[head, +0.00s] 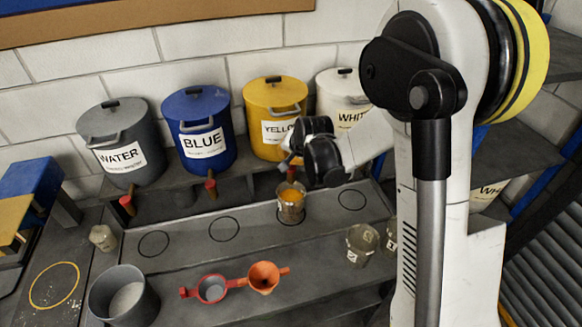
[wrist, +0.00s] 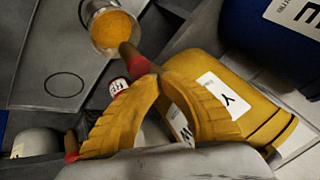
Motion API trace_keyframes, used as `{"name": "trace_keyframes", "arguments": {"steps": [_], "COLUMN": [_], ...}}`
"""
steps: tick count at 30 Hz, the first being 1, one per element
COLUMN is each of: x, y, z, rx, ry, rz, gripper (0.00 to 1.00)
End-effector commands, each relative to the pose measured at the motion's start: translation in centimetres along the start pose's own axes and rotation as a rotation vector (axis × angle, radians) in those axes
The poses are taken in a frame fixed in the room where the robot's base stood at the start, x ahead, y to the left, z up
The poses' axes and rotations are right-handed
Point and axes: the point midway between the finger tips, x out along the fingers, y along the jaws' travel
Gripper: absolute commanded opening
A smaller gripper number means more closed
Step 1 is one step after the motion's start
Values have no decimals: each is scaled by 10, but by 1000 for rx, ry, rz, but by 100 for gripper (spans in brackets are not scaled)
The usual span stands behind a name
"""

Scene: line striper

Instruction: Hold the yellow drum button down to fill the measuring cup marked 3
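The yellow drum (head: 274,120) stands on the shelf, third from the left. Its label is partly covered by my gripper (head: 291,163). In the wrist view, the fingertips (wrist: 156,80) meet beside the red end of the drum's tap (wrist: 133,62); contact is hard to judge. They hold nothing that I can see. The wrist view looks into this cup (wrist: 115,28), beside the tap's brown spout. I cannot read its mark. The yellow drum also shows in the wrist view (wrist: 255,115).
The grey water drum (head: 122,140), blue drum (head: 199,125) and white drum (head: 338,90) share the shelf. Two other cups (head: 361,245) (head: 391,240) stand at right. A red strainer (head: 212,289), orange funnel (head: 264,277) and grey bucket (head: 122,297) are in front.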

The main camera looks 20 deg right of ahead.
Motion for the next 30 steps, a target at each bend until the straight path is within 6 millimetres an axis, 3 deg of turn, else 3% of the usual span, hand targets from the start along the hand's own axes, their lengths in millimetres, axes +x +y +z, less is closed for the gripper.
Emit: {"name": "trace_keyframes", "arguments": {"steps": [15, 30], "x": [-38, -39], "y": [-20, -21], "z": [-20, -21], "rx": [0, 0], "ry": [0, 0], "rz": [0, 0], "gripper": [0, 0]}}
